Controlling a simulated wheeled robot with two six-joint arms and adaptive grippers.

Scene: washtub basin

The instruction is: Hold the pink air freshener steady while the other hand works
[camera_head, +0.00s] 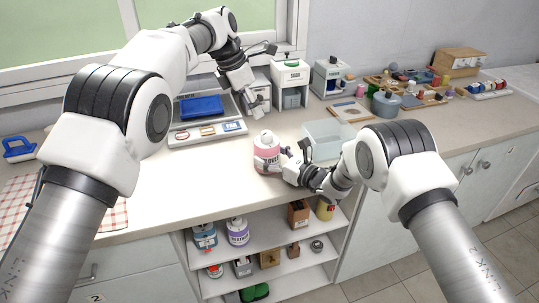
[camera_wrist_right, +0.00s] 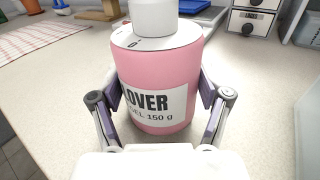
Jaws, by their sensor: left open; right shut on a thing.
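The pink air freshener (camera_head: 267,158) stands upright on the counter near its front edge, with a white top and a white label. My right gripper (camera_head: 285,162) is shut on it from the right. In the right wrist view the pink body (camera_wrist_right: 160,70) sits between the two fingers of the right gripper (camera_wrist_right: 163,100), one on each side. My left gripper (camera_head: 259,108) is open and empty, above the counter behind the air freshener, near the white dispensers. Its fingertips are small in the head view.
A scale-like tray with a blue block (camera_head: 201,106) stands at the left back. A clear bin (camera_head: 327,140) is right of the air freshener. White dispensers (camera_head: 291,82) stand behind. A checkered cloth (camera_head: 20,205) lies at left. Shelves (camera_head: 265,258) are below the counter.

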